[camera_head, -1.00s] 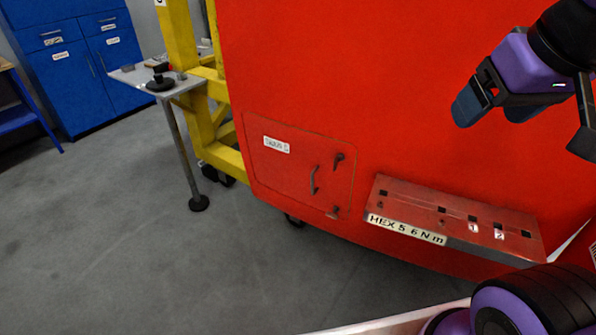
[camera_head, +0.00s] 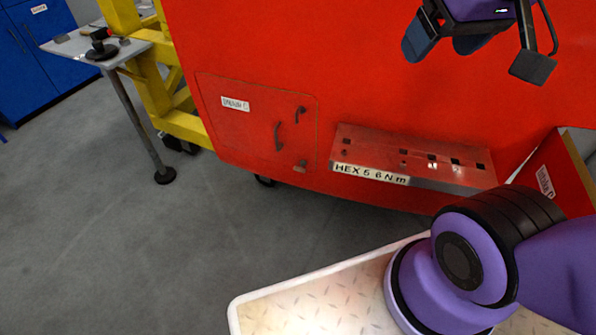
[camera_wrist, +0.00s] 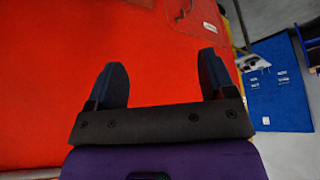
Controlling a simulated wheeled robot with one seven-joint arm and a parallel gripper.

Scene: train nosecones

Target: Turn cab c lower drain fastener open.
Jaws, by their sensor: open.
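The drain panel (camera_head: 225,125), a red hatch with a drain C label (camera_head: 235,104), is at the lower left of the red cab (camera_head: 330,70). It carries an upper fastener (camera_head: 300,113), a curved dark handle (camera_head: 278,136) and a lower fastener (camera_head: 300,166) near its bottom right corner. My gripper (camera_head: 442,46) is open and empty, up and to the right of the panel, well apart from the lower fastener. In the wrist view my gripper's fingers (camera_wrist: 163,75) are spread before plain red surface. A panel edge (camera_wrist: 195,18) shows at the top there; the lower fastener is not clear.
A red shelf (camera_head: 415,155) labelled HEX 5 6 N m, with several square holes, juts out right of the panel. A yellow stand (camera_head: 165,80) and a small grey table (camera_head: 85,45) with a dark tool stand left. Grey floor (camera_head: 130,250) is open in front.

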